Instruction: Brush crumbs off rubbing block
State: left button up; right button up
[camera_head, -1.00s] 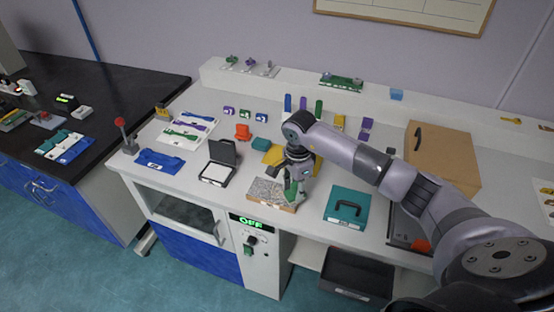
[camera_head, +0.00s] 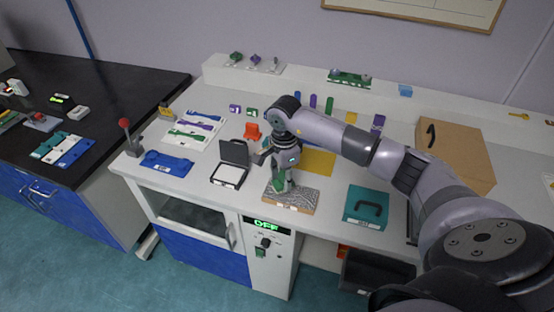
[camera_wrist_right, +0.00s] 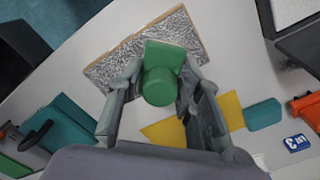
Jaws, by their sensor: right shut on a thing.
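The rubbing block (camera_head: 298,198) is a flat slab with a mottled grey top and a wood-coloured edge, near the front edge of the bench. It also shows in the right wrist view (camera_wrist_right: 112,68). My right gripper (camera_head: 281,179) is shut on a green brush (camera_head: 277,187), pointing down over the left part of the block. The green brush (camera_wrist_right: 162,76) sits between both fingers in the right wrist view and covers part of the block. I cannot tell bristle contact or single crumbs from the mottled surface. My left gripper is not in view.
A small open black case (camera_head: 230,173) with a white inside stands left of the block. A teal box with a handle (camera_head: 366,208) stands right of it. A yellow sheet (camera_head: 320,161) lies behind. The front panel reads OFF (camera_head: 266,225).

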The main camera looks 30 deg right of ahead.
jog(key=r, duration=0.2)
jog(key=r+p, duration=0.1)
jog(key=shift+s+d+r, duration=0.15)
jog(key=shift+s+d, duration=0.15)
jog(key=shift+s, duration=0.05)
jog(key=shift+r, duration=0.35)
jog(key=shift+w+a+r+p, duration=0.1)
jog(key=shift+w+r+p, duration=0.1)
jog(key=shift+r+p, duration=0.75)
jog(key=shift+s+r, duration=0.15)
jog(key=shift+r, duration=0.25)
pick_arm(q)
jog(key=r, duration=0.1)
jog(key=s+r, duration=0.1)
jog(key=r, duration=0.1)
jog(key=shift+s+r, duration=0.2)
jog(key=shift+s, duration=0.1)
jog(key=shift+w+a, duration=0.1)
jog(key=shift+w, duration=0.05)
